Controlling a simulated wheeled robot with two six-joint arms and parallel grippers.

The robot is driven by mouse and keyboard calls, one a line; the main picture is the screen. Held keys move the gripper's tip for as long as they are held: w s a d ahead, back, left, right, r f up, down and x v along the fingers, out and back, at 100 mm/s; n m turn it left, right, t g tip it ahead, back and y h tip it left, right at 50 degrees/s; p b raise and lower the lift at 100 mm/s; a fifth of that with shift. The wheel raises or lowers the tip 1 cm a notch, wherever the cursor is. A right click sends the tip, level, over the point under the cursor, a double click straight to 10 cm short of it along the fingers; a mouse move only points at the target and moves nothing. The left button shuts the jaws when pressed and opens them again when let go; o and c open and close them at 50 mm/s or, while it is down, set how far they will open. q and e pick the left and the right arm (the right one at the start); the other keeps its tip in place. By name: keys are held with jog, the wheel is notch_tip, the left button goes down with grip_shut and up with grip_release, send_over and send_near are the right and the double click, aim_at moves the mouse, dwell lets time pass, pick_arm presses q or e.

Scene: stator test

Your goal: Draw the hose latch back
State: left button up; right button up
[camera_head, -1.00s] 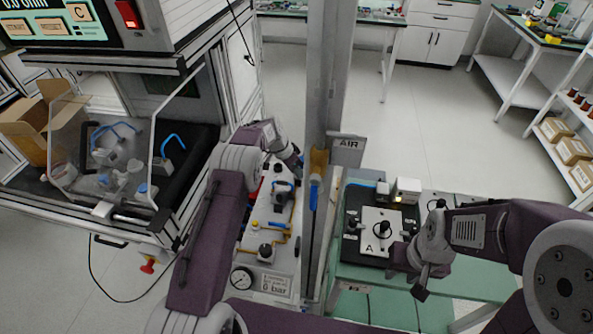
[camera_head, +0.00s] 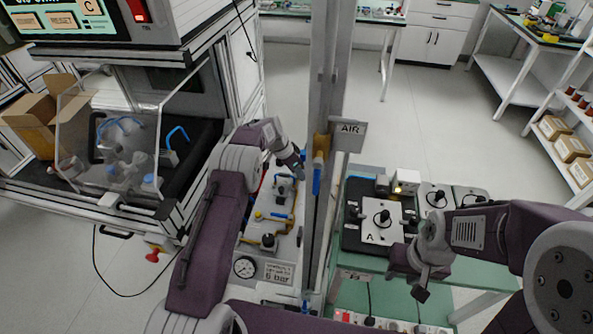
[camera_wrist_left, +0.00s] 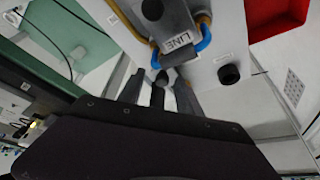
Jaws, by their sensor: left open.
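In the left wrist view, a grey block labelled LINE (camera_wrist_left: 178,42) sits on a pale panel, with a blue hose loop (camera_wrist_left: 205,40) beside it. A small black pin (camera_wrist_left: 161,78) stands near the block, between the fingers of my left gripper (camera_wrist_left: 160,92). The fingers are open and apart. I cannot tell whether they touch the pin, or which part is the hose latch. In the head view, my left gripper (camera_head: 298,164) is at the upper part of the valve panel (camera_head: 250,228), beside the column. My right gripper (camera_head: 412,276) hangs by the green bench; its finger opening is unclear.
A grey column with an AIR sign (camera_head: 349,131) stands right of the panel. A gauge (camera_head: 244,267) and label plate are at the panel's lower end. A plate marked A (camera_head: 381,218) and a small lit box (camera_head: 405,182) are on the green bench (camera_head: 480,285). A clear-shielded enclosure is left.

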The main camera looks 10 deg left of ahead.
pick_arm(q)
jog(key=v, duration=0.9)
